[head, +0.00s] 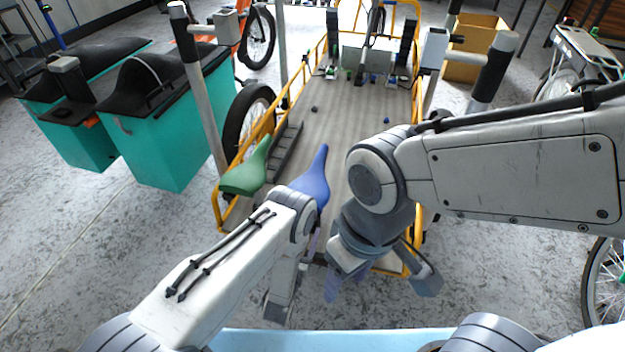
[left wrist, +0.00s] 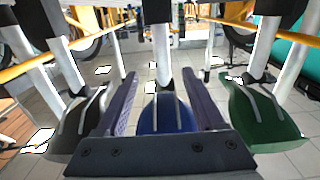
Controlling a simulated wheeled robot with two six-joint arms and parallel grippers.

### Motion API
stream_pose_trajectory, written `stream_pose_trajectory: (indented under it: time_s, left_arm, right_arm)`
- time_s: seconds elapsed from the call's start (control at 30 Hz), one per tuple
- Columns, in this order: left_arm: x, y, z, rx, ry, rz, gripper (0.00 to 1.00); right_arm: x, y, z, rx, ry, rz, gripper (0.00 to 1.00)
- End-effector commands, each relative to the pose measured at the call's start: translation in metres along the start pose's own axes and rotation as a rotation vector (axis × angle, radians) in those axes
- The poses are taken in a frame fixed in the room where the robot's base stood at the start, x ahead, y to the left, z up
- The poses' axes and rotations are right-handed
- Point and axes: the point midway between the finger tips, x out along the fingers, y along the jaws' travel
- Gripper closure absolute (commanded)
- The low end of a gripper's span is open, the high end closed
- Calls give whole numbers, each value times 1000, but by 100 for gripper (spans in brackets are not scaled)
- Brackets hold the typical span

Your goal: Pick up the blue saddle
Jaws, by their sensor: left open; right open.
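In the left wrist view the blue saddle (left wrist: 166,113) sits between the two purple fingers of my left gripper (left wrist: 162,76). The fingers are spread, with one on each side of it; whether they touch it I cannot tell. My left gripper is mostly hidden by its arm in the head view. My right gripper (head: 380,285) is open, nothing visible in it, to the right of the saddle.
A green saddle (head: 247,172) is close left of the blue one. A dark grey saddle (left wrist: 80,125) shows on the other side in the left wrist view. The yellow rail (head: 288,100) borders the bed (head: 345,115). Teal bins (head: 165,130) stand at the left.

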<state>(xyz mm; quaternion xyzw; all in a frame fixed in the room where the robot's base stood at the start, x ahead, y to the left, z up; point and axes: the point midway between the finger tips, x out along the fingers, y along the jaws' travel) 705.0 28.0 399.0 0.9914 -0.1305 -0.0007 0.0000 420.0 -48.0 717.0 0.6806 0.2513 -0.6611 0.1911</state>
Motion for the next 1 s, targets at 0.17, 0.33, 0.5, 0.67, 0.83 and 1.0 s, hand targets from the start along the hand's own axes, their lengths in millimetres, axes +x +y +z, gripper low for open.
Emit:
stream_pose_trajectory:
  time_s: [0.17,0.33,0.5,0.67,0.83,1.0]
  left_arm:
    - [6,0,7,-1,4,-2,30]
    - [15,0,9,-1,4,-1,30]
    - [22,0,8,-1,3,-1,30]
    - [26,0,7,0,3,-1,30]
    - [48,0,1,-1,4,0,30]
    - [59,-1,3,-1,3,-1,30]
  right_arm:
    - [22,2,1,0,0,0,43]
    - [50,4,3,0,0,0,43]
    - [76,5,4,0,0,0,43]
    - [96,7,5,0,0,0,43]
    - [97,7,5,0,0,0,43]
    - [103,7,6,0,0,0,43]
